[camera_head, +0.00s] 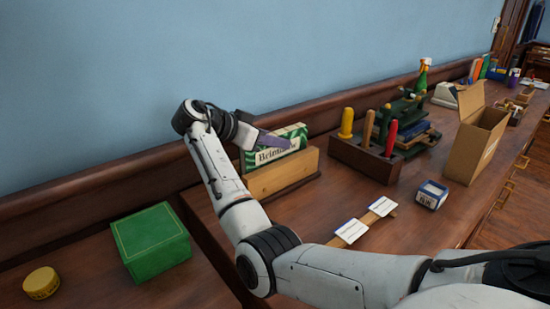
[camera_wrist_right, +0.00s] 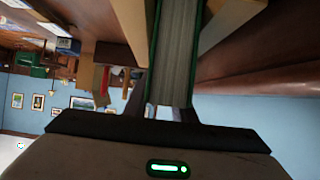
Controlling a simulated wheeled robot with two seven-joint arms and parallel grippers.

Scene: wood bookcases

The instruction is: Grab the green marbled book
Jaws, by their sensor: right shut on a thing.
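The green marbled book (camera_head: 280,146) stands upright in a wooden holder (camera_head: 285,176) on the counter in the head view. Its cover has a pale label with dark lettering. My right gripper (camera_head: 268,139) is at the book's upper edge and is shut on it. In the right wrist view the book (camera_wrist_right: 173,60) shows end-on, with pale pages between green covers, reaching in between the fingers of my right gripper (camera_wrist_right: 163,108). The book's lower part is hidden by the holder's front wall. My left gripper is not in view.
A green box (camera_head: 150,243) and a yellow tin (camera_head: 41,283) lie on the lower surface at left. A wooden tool rack (camera_head: 364,158) and an open cardboard box (camera_head: 474,135) stand to the right. White cards (camera_head: 365,221) lie in front. The blue wall is close behind.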

